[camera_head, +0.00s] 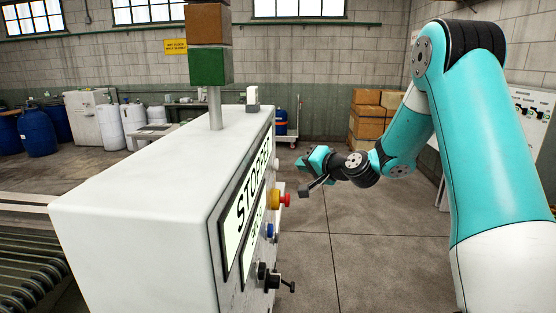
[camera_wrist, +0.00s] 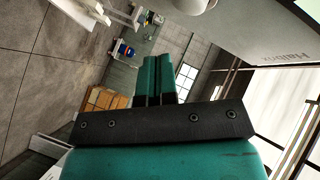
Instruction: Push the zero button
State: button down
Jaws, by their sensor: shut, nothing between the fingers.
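The white control cabinet (camera_head: 130,185) has a panel on its right side, seen at a steep angle. The panel carries a display reading STOPPED (camera_head: 252,187), a red knob on a yellow base (camera_head: 284,199), a blue button (camera_head: 270,231), a pale button (camera_head: 276,163) and black knobs (camera_head: 271,279). I cannot read which is the zero button. My gripper (camera_head: 302,163) is to the right of the panel's far part, apart from it in the head view. Its two teal fingers (camera_wrist: 158,78) are together and empty in the wrist view. A pale rounded part (camera_wrist: 197,5) shows at that view's top edge.
A signal post (camera_head: 214,105) with green and orange blocks stands on the cabinet. Cardboard boxes (camera_head: 369,120) are stacked by the back wall. A roller conveyor (camera_head: 30,265) runs at the left. The concrete floor (camera_head: 365,240) right of the cabinet is clear.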

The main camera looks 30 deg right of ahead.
aim_at(276, 164)
jog(key=shift+w+a, duration=0.8)
jog(key=shift+a, duration=0.35)
dwell(1.3)
jog(key=shift+w+a, duration=0.25)
jog(key=shift+a, duration=0.1)
jog(key=shift+w+a, duration=0.25)
jog(key=shift+a, duration=0.15)
dwell(0.7)
jog(key=shift+d, duration=0.1)
jog(key=shift+s+d+b, duration=0.4)
jog(key=shift+s+d, duration=0.1)
jog(key=shift+d, duration=0.15)
